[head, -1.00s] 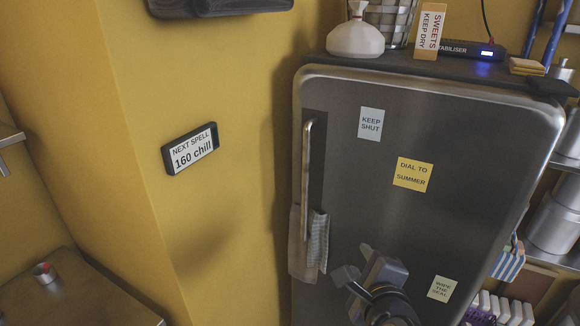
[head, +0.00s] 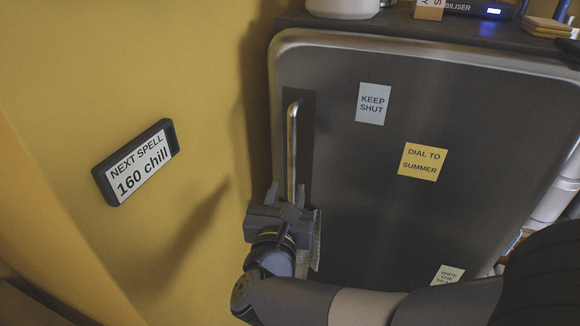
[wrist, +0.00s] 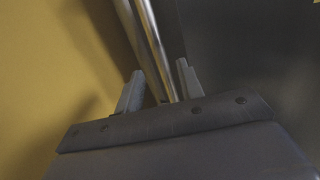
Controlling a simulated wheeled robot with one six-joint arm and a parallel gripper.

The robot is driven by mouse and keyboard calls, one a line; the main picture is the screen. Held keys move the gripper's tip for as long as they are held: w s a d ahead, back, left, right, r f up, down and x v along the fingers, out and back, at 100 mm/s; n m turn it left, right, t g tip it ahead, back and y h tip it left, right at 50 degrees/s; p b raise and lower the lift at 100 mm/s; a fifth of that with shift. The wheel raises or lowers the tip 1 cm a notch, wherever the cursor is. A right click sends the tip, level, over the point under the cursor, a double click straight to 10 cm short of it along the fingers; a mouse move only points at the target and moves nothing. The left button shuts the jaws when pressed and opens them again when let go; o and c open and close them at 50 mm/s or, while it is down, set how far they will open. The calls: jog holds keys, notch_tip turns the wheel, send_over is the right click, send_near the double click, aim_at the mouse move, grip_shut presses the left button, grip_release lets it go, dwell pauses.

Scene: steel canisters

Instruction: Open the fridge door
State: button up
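The steel fridge door (head: 340,160) is shut, with its upright bar handle (head: 292,150) along the left edge. My gripper (head: 287,190) is at the lower part of the handle and covers its lower end. In the wrist view the handle (wrist: 148,40) runs between my two spread fingers (wrist: 160,68), with a gap visible at the left finger. Whether the right finger touches the bar I cannot tell. A cloth (head: 316,240) hanging at the handle is mostly hidden behind my gripper.
A wall sign (head: 137,163) reading "160 chill" is on the yellow wall left of the fridge. Notes (head: 373,103) are stuck on the door. A white jar (head: 342,8) and a stabiliser box (head: 480,9) stand on top. Shelved things are at the right.

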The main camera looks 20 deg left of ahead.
aim_at(291, 174)
jog(key=w, duration=0.2)
jog(key=w+p, duration=0.1)
jog(key=w, duration=0.2)
jog(key=w+a, duration=0.1)
jog(key=w, duration=0.1)
jog(key=shift+w, duration=0.2)
jog(key=shift+c, duration=0.2)
grip_shut()
